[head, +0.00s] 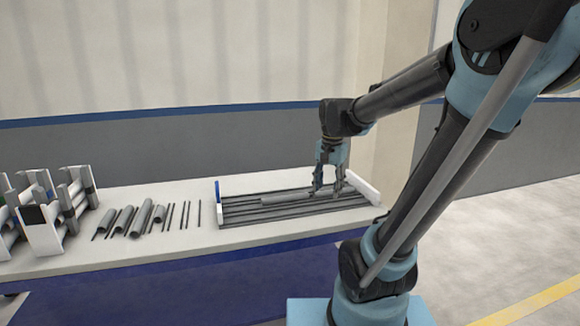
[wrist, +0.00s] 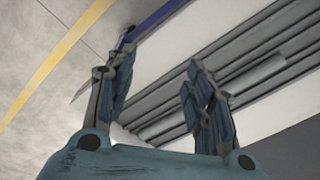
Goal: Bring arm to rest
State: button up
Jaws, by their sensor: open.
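My gripper (head: 328,184) is at the end of my arm, low over the right part of a grooved rack (head: 362,188) on the table. In the wrist view my gripper (wrist: 158,72) has its two fingers spread apart with nothing between them. A grey pipe (head: 283,198) lies lengthwise on the rack, its right part close to the fingers. The fingers partly hide the rack's right end in the head view.
Several loose pipes (head: 142,218) of different thicknesses lie on the white table (head: 150,252) left of the rack. White and grey holders (head: 45,228) stand at the far left. A wall (head: 200,150) rises behind the table. Open floor (head: 510,240) lies to the right.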

jog(key=s+d+f+n, duration=0.3)
jog(key=s+f, duration=0.2)
jog(key=s, duration=0.2)
jog(key=s+d+f+n+t, duration=0.1)
jog(key=s+d+f+n, duration=0.2)
jog(key=s, duration=0.4)
notch_tip(320, 180, down, 2)
jog(key=shift+s+d+n, duration=0.3)
jog(key=shift+d+n, duration=0.05)
jog(key=shift+n, duration=0.25)
jog(key=shift+w+f, duration=0.2)
jog(key=shift+w, duration=0.25)
